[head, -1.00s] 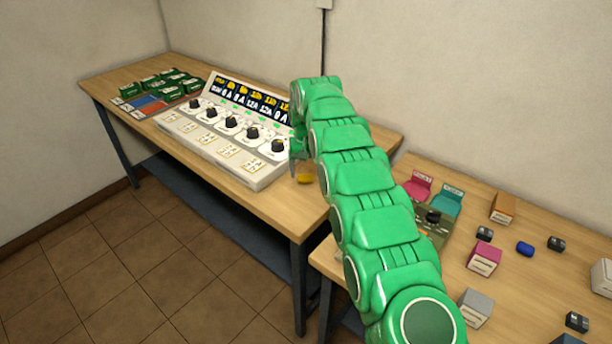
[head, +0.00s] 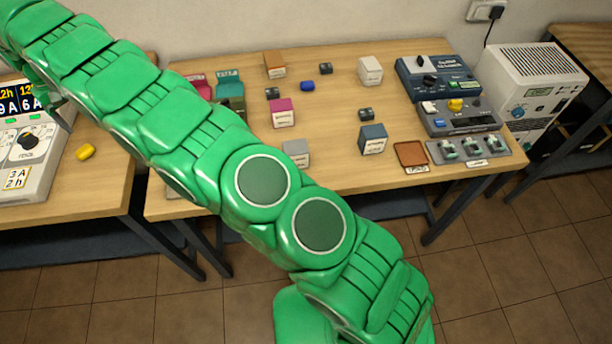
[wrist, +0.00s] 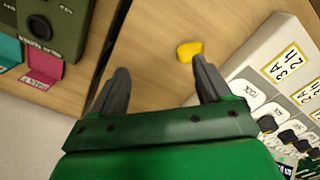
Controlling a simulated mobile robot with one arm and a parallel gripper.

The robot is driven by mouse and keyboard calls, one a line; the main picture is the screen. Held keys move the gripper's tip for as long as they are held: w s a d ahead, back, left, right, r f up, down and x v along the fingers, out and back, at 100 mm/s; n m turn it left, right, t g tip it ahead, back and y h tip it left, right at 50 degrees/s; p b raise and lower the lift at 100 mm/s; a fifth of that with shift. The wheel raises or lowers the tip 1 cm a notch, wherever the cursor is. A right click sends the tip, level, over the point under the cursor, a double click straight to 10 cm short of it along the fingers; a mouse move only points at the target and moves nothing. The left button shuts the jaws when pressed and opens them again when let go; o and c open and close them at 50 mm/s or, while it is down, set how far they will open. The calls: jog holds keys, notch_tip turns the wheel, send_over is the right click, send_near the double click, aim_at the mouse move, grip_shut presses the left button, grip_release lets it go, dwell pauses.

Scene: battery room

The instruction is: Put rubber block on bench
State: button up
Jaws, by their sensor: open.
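A small yellow block (head: 86,152) lies on the wooden top of the left bench (head: 108,190), right of the multi-dial charger. I cannot tell for sure that it is the rubber block. In the wrist view the yellow block (wrist: 189,51) lies just beyond the right finger's tip, apart from it. My gripper (wrist: 163,80) is open and empty above the bench, with nothing between its fingers. In the head view my arm reaches to the upper left, and the gripper end is partly hidden.
The multi-dial charger (head: 28,145) stands beside the yellow block. A narrow gap separates the two benches.

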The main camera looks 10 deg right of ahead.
jog(key=d+r+m, duration=0.1)
jog(key=d+r, duration=0.3)
jog(key=d, duration=0.6)
jog(key=d+r+m, duration=0.1)
jog(key=d+r, duration=0.3)
jog(key=d, duration=0.5)
jog(key=d+r+m, duration=0.1)
jog(key=d+r, duration=0.4)
jog(key=d, duration=0.5)
jog(key=s+d+r+m+g, duration=0.1)
jog(key=s+d, duration=0.4)
jog(key=d, duration=0.3)
jog(key=s+d+r+m, duration=0.15)
jog(key=s+d, duration=0.25)
jog(key=d, duration=0.5)
jog(key=s+d+f+m, duration=0.1)
jog(key=s+d+f, duration=0.1)
jog(key=s+d, duration=0.3)
jog(key=s+d+f+m, duration=0.1)
jog(key=s+d, duration=0.4)
jog(key=s, duration=0.9)
jog(key=s+d+f+m, duration=0.1)
jog(key=s+d+f, duration=0.2)
jog(key=s, duration=0.6)
jog(key=shift+s+d+g, duration=0.2)
jog(key=shift+d+g, duration=0.2)
jog(key=shift+d, duration=0.7)
